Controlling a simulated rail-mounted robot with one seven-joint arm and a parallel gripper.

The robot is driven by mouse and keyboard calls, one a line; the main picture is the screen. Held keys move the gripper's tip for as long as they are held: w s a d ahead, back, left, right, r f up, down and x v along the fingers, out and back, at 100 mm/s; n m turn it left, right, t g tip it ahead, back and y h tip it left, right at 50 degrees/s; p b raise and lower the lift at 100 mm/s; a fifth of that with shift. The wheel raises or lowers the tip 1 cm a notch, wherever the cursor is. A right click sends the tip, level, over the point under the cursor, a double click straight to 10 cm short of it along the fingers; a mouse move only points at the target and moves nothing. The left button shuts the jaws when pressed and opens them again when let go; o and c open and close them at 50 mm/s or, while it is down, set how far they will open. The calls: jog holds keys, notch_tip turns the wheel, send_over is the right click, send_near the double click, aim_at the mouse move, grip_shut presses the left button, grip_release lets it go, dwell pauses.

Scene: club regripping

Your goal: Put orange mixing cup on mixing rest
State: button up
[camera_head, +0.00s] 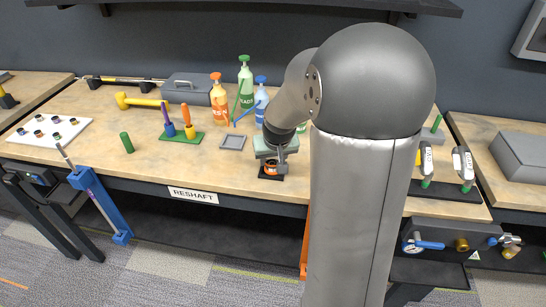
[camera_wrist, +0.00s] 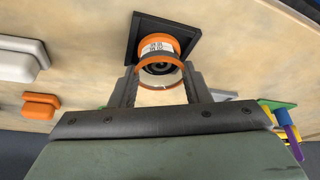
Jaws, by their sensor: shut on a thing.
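The orange mixing cup (camera_wrist: 157,48), with orange bands, a pale label and a dark inside, shows between and just beyond the fingertips of my gripper (camera_wrist: 162,84) in the wrist view. My gripper is shut on it. It is also partly visible in the head view (camera_head: 271,168), under my gripper (camera_head: 272,161). The cup is over a black square pad (camera_wrist: 134,40); whether it touches the pad is unclear. A grey square frame (camera_head: 232,142) lies empty on the bench to the left, likely the mixing rest.
A green block with screwdriver-like tools (camera_head: 181,135) stands left of the grey frame. Orange (camera_head: 219,102), green (camera_head: 245,88) and blue (camera_head: 261,96) bottles stand behind. Clamps (camera_head: 463,165) stand right. My arm hides part of the bench.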

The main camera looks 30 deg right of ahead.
jog(key=shift+f, duration=0.15)
jog(key=o, duration=1)
jog(key=shift+o, duration=0.2)
jog(key=shift+s+r, duration=0.1)
jog(key=shift+r, duration=0.5)
jog(key=v, duration=1.1)
jog(key=s+a+f+n+g, duration=0.1)
jog(key=s+a+f, duration=0.1)
jog(key=s+a, duration=0.2)
jog(key=s+a+f+n+g+y, duration=0.1)
jog(key=s+a+f, duration=0.2)
jog(key=s, duration=0.6)
jog(key=s+a+f+n+g, duration=0.1)
jog(key=s+a+f, duration=0.2)
jog(key=s+a, duration=0.3)
jog(key=shift+s+a+f+g, duration=0.2)
jog(key=shift+s+a+g, duration=0.15)
jog(key=shift+a, duration=0.3)
